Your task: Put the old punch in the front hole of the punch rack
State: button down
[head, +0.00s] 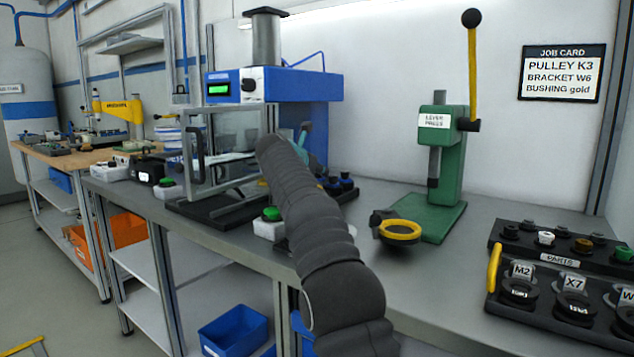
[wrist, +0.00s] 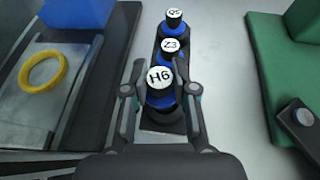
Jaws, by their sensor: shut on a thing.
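In the wrist view, a punch marked H6 (wrist: 160,80), with a white round top and a blue collar, stands between the fingers of my gripper (wrist: 160,92). My gripper is shut on it. The H6 punch is over the near end of the black punch rack (wrist: 165,125); I cannot tell whether it is seated or held above the hole. Behind it in the rack stand two similar punches, Z3 (wrist: 172,48) and Q5 (wrist: 175,20). No mark tells which punch is old.
The blue press (head: 275,85) with a clear guard stands left of the rack. A yellow ring (wrist: 43,70) lies on the plate at left. A green lever press (head: 440,180) stands to the right. Parts trays (head: 560,258) and a job card (head: 562,73) are farther right.

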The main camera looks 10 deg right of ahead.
jog(key=f, duration=0.3)
jog(key=shift+d+f+b, duration=0.1)
jog(key=shift+d+b, duration=0.2)
jog(key=c, duration=0.9)
grip_release()
jog(key=v, duration=1.2)
jog(key=shift+b, duration=0.35)
